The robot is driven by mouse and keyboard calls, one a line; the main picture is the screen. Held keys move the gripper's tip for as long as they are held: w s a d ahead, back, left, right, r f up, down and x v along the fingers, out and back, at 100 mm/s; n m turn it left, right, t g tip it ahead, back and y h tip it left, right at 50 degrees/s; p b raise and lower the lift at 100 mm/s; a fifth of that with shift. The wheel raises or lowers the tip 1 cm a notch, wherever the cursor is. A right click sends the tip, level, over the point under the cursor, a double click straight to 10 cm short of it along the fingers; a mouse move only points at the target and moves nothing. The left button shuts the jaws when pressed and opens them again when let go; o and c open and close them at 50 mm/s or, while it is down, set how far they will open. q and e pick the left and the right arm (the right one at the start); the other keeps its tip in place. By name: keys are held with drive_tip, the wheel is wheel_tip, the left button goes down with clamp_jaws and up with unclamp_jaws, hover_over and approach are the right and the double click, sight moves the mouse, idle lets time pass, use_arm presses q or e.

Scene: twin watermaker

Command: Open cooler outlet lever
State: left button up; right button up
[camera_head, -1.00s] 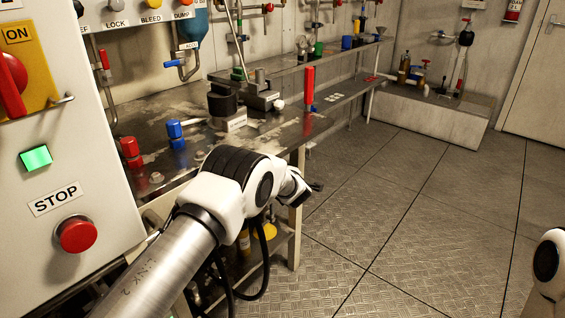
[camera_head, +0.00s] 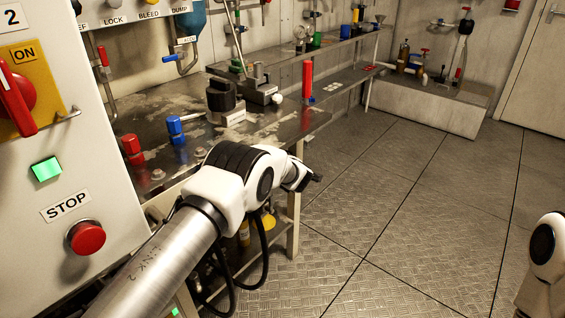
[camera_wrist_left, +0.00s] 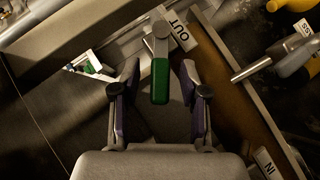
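The outlet lever (camera_wrist_left: 160,81) has a green grip and a metal arm. It shows in the left wrist view beside a plate marked OUT (camera_wrist_left: 183,37). My left gripper (camera_wrist_left: 162,68) is open, with its two fingers on either side of the green grip. A gap shows on each side, so the fingers are not closed on it. In the head view, my left arm reaches over the front of the bench, and the lever cannot be made out there. My right gripper is not in view; only part of my right arm shows at the right edge.
A control panel with a red STOP button (camera_head: 87,238) stands at the left. The metal bench (camera_head: 150,118) carries blue and red valves (camera_head: 176,130) and a red upright handle (camera_head: 307,78). A metal rod (camera_wrist_left: 262,63) lies right of the lever. The floor right is clear.

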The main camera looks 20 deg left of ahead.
use_arm(q)
drive_tip(key=v, duration=1.2)
